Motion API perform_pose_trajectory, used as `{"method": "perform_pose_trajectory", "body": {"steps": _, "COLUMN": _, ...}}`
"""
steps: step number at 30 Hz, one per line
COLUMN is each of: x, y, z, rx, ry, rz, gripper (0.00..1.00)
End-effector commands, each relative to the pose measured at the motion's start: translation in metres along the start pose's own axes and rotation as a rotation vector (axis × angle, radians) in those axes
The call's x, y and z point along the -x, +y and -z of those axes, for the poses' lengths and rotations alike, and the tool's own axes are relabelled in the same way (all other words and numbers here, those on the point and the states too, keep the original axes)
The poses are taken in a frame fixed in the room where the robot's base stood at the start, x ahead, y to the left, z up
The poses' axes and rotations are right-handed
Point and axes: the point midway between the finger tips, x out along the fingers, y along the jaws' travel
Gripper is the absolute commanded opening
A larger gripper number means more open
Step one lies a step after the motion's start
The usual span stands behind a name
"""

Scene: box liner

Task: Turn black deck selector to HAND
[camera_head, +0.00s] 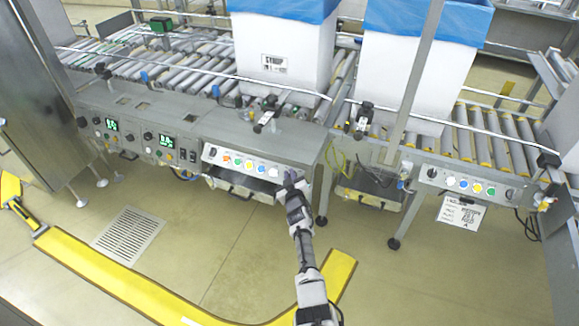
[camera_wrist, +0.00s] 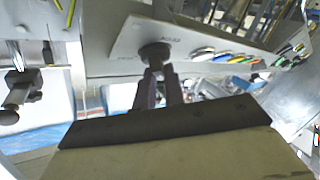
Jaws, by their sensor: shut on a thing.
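The black deck selector (camera_wrist: 155,51) is a round dark knob on a pale panel plate in the wrist view. My gripper (camera_wrist: 160,72) has both fingers at this knob, shut on it. Small lettering beside the knob is too small to read surely. In the head view my gripper (camera_head: 291,178) reaches the right end of the middle button panel (camera_head: 240,164). There my gripper hides the knob. Which position the selector points to cannot be told.
Several coloured buttons (camera_wrist: 222,56) sit beside the knob. Another black knob (camera_head: 212,152) is at the middle panel's left end. A right-hand panel (camera_head: 466,184) has more buttons. White boxes with blue liners (camera_head: 285,55) stand on the roller conveyor. Yellow floor barriers (camera_head: 110,275) lie in front.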

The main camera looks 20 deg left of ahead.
Motion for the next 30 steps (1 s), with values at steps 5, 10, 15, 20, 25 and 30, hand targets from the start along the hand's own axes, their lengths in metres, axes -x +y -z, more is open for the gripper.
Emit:
{"method": "perform_pose_trajectory", "body": {"steps": 5, "x": 0.0016, "y": 0.0029, "z": -0.0033, "rx": 0.027, "ry": -0.014, "rz": 0.031, "gripper": 0.00}}
{"method": "perform_pose_trajectory", "body": {"steps": 10, "x": 0.0017, "y": 0.0014, "z": -0.0055, "rx": 0.041, "ry": -0.014, "rz": 0.049, "gripper": 0.00}}
{"method": "perform_pose_trajectory", "body": {"steps": 15, "x": 0.0018, "y": 0.0004, "z": -0.0076, "rx": 0.047, "ry": -0.016, "rz": 0.056, "gripper": 0.00}}
{"method": "perform_pose_trajectory", "body": {"steps": 20, "x": 0.0018, "y": 0.0001, "z": -0.0086, "rx": 0.048, "ry": -0.016, "rz": 0.056, "gripper": 0.00}}
{"method": "perform_pose_trajectory", "body": {"steps": 25, "x": 0.0020, "y": 0.0001, "z": -0.0092, "rx": 0.048, "ry": -0.018, "rz": 0.056, "gripper": 0.00}}
{"method": "perform_pose_trajectory", "body": {"steps": 30, "x": 0.0021, "y": -0.0002, "z": -0.0094, "rx": 0.048, "ry": -0.019, "rz": 0.056, "gripper": 0.30}}
